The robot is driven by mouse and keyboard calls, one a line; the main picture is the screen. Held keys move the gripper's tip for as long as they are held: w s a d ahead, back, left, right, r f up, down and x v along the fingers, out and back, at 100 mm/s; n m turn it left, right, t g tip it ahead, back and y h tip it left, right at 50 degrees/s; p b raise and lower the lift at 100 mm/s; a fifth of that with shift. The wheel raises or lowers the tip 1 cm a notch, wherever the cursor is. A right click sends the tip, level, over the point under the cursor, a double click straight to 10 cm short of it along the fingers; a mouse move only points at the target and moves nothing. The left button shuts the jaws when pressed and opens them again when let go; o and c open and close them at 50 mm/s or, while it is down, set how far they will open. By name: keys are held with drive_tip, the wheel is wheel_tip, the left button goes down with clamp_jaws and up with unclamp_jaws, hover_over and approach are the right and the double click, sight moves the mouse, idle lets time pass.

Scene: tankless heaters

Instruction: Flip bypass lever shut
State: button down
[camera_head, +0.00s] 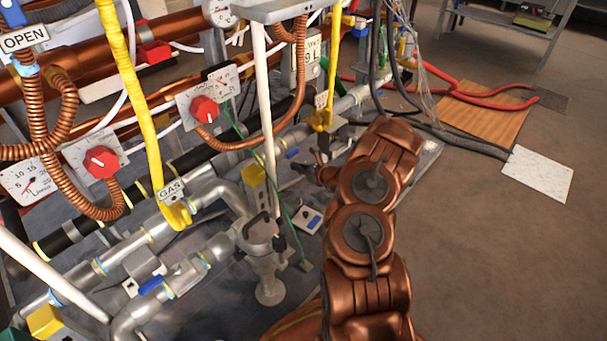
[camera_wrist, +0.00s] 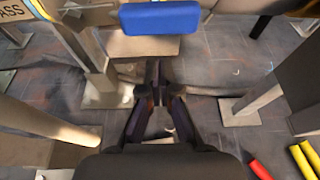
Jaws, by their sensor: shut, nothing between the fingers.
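A blue lever handle (camera_wrist: 160,18) lies across the top of the wrist view, beside a partly cut-off label ending in "PASS" (camera_wrist: 10,14). I take it for the bypass lever. A small blue piece (camera_head: 292,154) near my gripper in the head view looks like the same handle. My gripper (camera_wrist: 158,68) is shut and empty, its fingertips below the blue handle in the picture and apart from it. In the head view my gripper (camera_head: 303,166) is small and dark among the pipes, partly hidden by my arm. The lever's pivot is not clear.
Grey posts on plates stand left and right of my gripper in the wrist view, including a right post (camera_wrist: 245,105). Red and yellow bars (camera_wrist: 303,158) lie lower right. A yellow gas hose (camera_head: 140,110) and red knobs (camera_head: 204,109) crowd the left.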

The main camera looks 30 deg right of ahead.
sight(292, 153)
drive_tip(key=shift+r+b, duration=0.4)
drive_tip(key=shift+r, duration=1.1)
drive_tip(key=shift+d+r, duration=0.1)
